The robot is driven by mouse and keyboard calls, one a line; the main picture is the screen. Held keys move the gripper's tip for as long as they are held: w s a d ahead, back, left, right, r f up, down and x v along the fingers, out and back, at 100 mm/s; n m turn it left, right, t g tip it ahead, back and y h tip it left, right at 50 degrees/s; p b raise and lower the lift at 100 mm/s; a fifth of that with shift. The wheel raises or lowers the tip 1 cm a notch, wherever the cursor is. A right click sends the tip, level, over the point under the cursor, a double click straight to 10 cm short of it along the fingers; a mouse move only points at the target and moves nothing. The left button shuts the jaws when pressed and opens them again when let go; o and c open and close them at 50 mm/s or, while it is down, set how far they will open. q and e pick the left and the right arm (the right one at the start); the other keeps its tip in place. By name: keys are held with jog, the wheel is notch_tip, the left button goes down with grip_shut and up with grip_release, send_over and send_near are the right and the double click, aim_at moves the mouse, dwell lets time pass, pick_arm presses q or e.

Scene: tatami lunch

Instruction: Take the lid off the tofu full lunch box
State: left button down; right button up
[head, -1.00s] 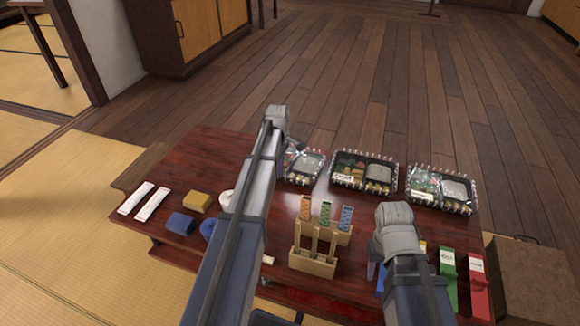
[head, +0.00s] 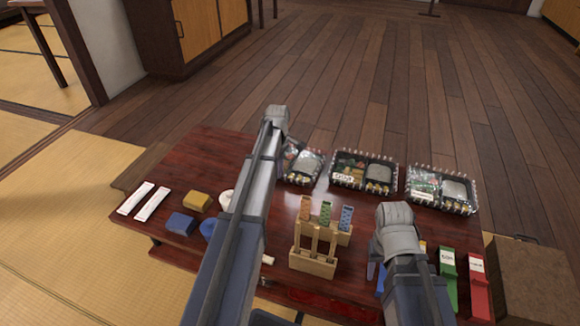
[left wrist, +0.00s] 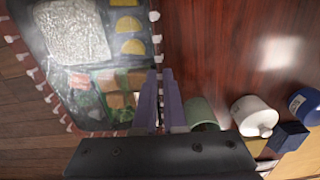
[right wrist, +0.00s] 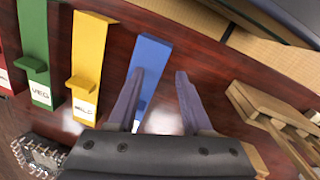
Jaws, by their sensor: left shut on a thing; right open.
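Three clear-lidded lunch boxes with pale clips around their rims stand along the table's far side: the left box (head: 303,165), the middle box (head: 364,171) and the right box (head: 441,190). Their labels are too small to read. My left gripper (head: 285,143) is at the left box, which my arm partly hides. In the left wrist view my left gripper (left wrist: 167,100) is shut at the edge of that box's clear lid (left wrist: 105,60); rice, yellow slices, brown cubes and greens show beneath. My right gripper (right wrist: 158,98) is open and empty, above a blue holder (right wrist: 150,62).
A wooden rack with coloured pieces (head: 318,245) stands mid-table. Green (head: 448,275) and red (head: 478,285) holders are at the right. Yellow (head: 197,201) and blue (head: 181,223) blocks and white packets (head: 144,201) lie at the left. A white container (left wrist: 253,115) is near my left gripper.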

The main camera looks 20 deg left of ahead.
pick_arm(q)
jog(key=shift+r, duration=0.1)
dwell(0.4)
jog(key=shift+r+p, duration=2.45)
jog(key=shift+p, duration=0.05)
pick_arm(e)
jog(key=shift+r, duration=2.5)
pick_arm(q)
notch_tip(320, 180, up, 5)
jog(key=p, duration=0.5)
pick_arm(e)
notch_tip(320, 180, up, 5)
jog(key=shift+f, duration=0.1)
